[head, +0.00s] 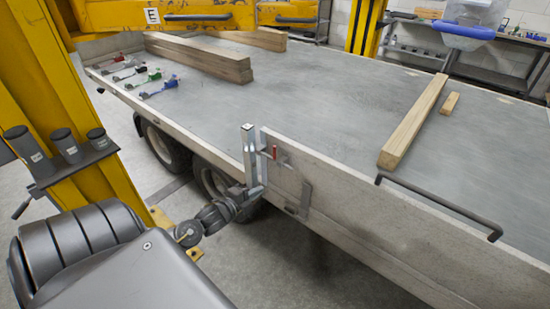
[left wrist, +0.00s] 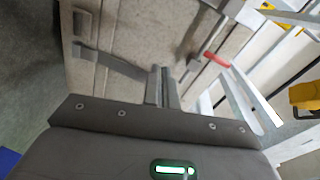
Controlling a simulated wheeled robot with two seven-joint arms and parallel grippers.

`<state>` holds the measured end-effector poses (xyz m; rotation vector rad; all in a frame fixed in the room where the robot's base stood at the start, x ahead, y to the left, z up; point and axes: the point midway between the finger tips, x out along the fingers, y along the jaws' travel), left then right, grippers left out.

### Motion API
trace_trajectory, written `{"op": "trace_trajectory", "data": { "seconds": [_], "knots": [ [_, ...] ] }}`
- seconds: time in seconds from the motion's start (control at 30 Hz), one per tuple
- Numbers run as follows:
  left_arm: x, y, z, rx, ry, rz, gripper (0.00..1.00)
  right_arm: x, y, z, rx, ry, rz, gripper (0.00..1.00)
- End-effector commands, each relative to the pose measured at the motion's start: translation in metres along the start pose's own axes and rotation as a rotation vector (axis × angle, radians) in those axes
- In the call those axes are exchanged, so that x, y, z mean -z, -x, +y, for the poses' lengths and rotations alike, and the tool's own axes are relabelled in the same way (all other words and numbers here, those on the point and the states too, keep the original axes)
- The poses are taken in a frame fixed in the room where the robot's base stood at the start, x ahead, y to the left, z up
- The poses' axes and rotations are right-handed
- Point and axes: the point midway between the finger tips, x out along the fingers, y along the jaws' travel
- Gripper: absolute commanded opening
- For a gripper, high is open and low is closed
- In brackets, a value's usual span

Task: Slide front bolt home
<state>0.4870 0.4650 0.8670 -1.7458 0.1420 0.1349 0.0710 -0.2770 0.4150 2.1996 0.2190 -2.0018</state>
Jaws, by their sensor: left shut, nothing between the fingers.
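The front bolt, with a red handle (head: 275,152), sits near the top of the trailer's side board (head: 345,200), just right of a grey metal post (head: 248,155). Its red grip also shows in the left wrist view (left wrist: 216,59), to the upper right of my fingers. My left gripper (head: 257,190) is shut and empty, low beside the post and below the bolt, apart from the red handle. Its closed fingers show in the left wrist view (left wrist: 161,82) in front of the board. Whether they touch the board or post is unclear. My right gripper is not in view.
The grey trailer bed (head: 300,95) carries timber beams (head: 415,120) and several ratchet straps (head: 160,87). A black rail (head: 440,205) runs along the board. A yellow lift column (head: 60,90) with black cups stands at left. Trailer wheels (head: 165,146) are below the bed.

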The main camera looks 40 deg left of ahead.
Motion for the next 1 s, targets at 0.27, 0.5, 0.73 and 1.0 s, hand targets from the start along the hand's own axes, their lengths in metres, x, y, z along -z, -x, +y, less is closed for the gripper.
{"op": "trace_trajectory", "data": {
  "seconds": [0.27, 0.5, 0.73, 1.0],
  "knots": [
    [0.037, 0.004, -0.087, 0.16, -0.189, 0.113, 0.0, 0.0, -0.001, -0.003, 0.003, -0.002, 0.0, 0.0],
    [0.038, 0.004, -0.089, 0.163, -0.192, 0.115, 0.0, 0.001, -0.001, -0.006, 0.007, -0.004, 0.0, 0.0],
    [0.039, -0.004, -0.092, 0.164, -0.19, 0.114, 0.0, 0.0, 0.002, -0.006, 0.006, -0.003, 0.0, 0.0],
    [0.046, -0.052, -0.102, 0.164, -0.188, 0.113, 0.0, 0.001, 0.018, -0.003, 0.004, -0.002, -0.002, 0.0]
  ]
}}
